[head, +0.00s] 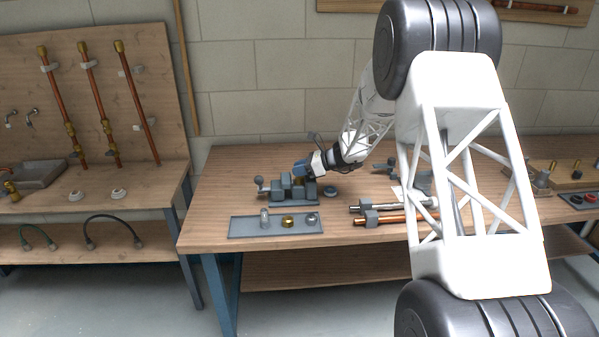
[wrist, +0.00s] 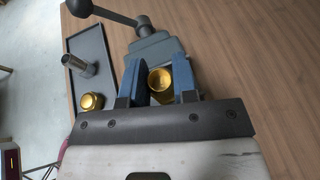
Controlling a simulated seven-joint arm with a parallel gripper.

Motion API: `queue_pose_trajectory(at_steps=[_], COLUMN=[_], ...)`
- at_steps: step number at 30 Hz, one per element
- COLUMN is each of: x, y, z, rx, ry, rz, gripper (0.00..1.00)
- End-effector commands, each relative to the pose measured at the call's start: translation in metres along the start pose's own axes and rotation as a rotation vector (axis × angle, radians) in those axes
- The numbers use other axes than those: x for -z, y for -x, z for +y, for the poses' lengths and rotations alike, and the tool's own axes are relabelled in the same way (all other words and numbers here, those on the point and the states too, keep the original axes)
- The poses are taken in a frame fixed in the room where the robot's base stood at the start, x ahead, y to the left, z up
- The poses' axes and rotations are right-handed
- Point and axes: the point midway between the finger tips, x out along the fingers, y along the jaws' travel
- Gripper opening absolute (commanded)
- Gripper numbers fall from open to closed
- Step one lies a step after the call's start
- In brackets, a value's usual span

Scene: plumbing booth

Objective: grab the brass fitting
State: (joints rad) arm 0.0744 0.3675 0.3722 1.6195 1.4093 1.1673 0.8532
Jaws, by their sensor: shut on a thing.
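A brass fitting (wrist: 160,80) shows between the two blue fingers of my gripper (wrist: 157,75) in the wrist view. My gripper is shut on it, right beside the grey vise (wrist: 152,47). In the head view my gripper (head: 300,168) is over the vise (head: 290,192), and the fitting in it is hidden. Whether the fitting still touches the vise I cannot tell. A second brass piece (wrist: 91,102) sits on the grey tray (wrist: 92,48); it also shows in the head view (head: 288,222).
The tray (head: 243,229) also holds a grey cylinder (head: 265,219) and a grey ring-like part (head: 311,219). A dark round part (head: 330,193) and pipes (head: 395,218) lie to the right on the bench.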

Motion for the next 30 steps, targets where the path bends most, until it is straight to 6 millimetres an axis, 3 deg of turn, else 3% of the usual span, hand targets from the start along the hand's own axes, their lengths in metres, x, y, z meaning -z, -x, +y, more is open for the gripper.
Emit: queue_pose_trajectory(at_steps=[11, 30], x=[-0.033, -0.027], y=[0.013, 0.049], z=[0.000, 0.090], rx=[0.001, 0.001], ry=[0.004, 0.001], rz=[-0.001, 0.000], gripper=[0.00, 0.00])
